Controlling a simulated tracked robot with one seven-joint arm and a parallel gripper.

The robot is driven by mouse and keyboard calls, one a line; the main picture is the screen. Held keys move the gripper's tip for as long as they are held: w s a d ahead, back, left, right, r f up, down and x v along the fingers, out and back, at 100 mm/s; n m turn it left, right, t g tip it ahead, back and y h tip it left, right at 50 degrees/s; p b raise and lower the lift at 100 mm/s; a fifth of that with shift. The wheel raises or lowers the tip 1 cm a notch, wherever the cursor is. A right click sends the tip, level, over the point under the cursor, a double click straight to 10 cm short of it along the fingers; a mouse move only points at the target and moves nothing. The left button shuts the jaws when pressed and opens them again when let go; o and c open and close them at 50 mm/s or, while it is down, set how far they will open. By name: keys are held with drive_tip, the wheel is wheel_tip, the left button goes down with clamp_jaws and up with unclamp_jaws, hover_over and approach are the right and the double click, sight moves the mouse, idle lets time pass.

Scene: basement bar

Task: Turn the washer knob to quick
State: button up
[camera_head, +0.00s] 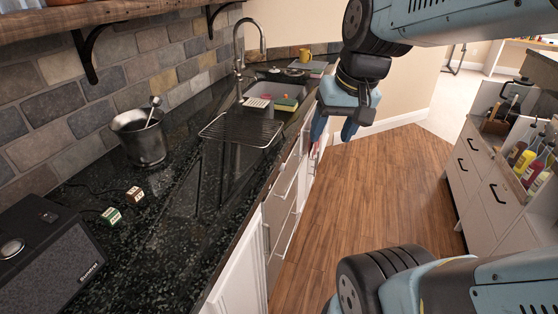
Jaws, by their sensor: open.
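My gripper (333,138) hangs from the arm at the upper middle, fingers pointing down. Its two blue fingers are apart with nothing between them. It is over the floor side of the counter, in front of the far cabinet fronts. I cannot make out a washer or its knob in this view. My arm and gripper hide part of the far end of the counter front.
A dark stone counter (180,220) runs along the left, with a metal bucket (143,143), a black speaker (48,258), a wire rack (240,130) and a sink faucet (240,55). A cabinet (480,180) with bottles stands right. Wooden floor (345,195) between is clear.

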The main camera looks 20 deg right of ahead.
drive_tip(key=w+f+m+g+y, duration=0.4)
drive_tip(key=w+f+m+y, duration=0.1)
drive_tip(key=w+f, duration=0.3)
drive_tip(key=m+t+y, duration=0.9)
drive_tip(key=m+y, duration=0.1)
drive_tip(key=m, duration=0.6)
approach(285, 167)
drive_tip(key=x, duration=0.8)
drive_tip(key=shift+w+a+f, duration=0.2)
drive_tip(key=shift+w+f, duration=0.1)
drive_tip(key=c, duration=1)
